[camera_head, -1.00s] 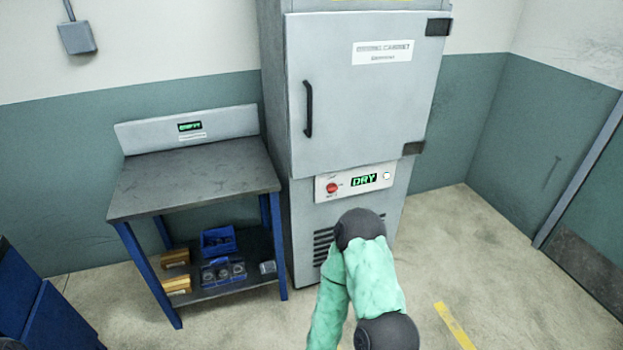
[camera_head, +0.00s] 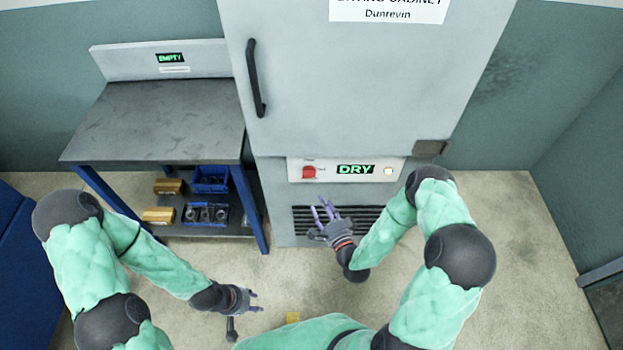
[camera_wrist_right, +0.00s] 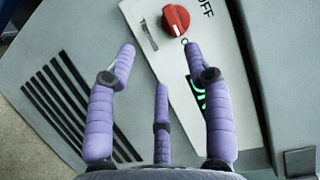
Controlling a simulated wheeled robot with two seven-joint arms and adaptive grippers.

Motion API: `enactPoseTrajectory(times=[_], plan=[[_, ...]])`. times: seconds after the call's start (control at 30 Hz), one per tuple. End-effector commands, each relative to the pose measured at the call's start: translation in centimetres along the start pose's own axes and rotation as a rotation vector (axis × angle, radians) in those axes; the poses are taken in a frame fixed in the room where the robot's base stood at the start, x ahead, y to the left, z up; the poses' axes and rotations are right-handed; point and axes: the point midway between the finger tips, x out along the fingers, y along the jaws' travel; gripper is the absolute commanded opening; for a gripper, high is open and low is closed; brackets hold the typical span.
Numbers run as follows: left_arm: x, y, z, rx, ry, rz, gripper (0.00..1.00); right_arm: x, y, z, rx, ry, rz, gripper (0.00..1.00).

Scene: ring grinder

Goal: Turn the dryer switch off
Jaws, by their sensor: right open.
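The dryer is a tall grey cabinet with its door (camera_head: 350,95) shut. Its white control panel (camera_head: 328,163) below the door carries a red knob (camera_head: 309,172), a lit green DRY display (camera_head: 355,169) and a pale round light (camera_head: 388,171). In the right wrist view the red knob (camera_wrist_right: 176,20) sits just beyond the fingertips, with an OFF label beside it. My right gripper (camera_head: 326,211) is open and empty in front of the vent, below the panel; its purple fingers (camera_wrist_right: 160,70) do not appear to touch the knob. My left gripper (camera_head: 250,300) is low at the left, apart from everything, its fingers small in view.
A workbench (camera_head: 155,120) with an EMPTY display stands left of the cabinet. Its lower shelf holds blue bins (camera_head: 208,213) and tan boxes (camera_head: 160,215). A blue unit (camera_head: 20,250) is at the far left. The floor (camera_head: 520,260) at right is clear.

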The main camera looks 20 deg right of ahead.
Motion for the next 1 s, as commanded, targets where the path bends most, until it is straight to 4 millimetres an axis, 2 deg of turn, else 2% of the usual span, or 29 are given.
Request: enactPoseTrajectory(times=[0.13, 0.27, 0.7, 1.0], plan=[[0.0, 0.0, 0.0, -0.001, 0.000, 0.000, 0.40, 0.2, -0.8, -0.3, 0.035, 0.010, -0.047, 0.52], [0.2, -0.1, 0.0, -0.001, 0.000, 0.000, 0.40, 1.6, -0.9, -0.3, 0.036, 0.011, -0.051, 0.52], [1.5, -0.6, -0.1, 0.000, 0.000, 0.000, 0.40, 8.8, -1.1, -0.4, 0.034, 0.011, -0.048, 0.52], [1.7, -0.6, -0.1, 0.000, 0.000, 0.000, 0.40, 10.5, -1.2, -0.4, 0.036, 0.012, -0.044, 0.52]])
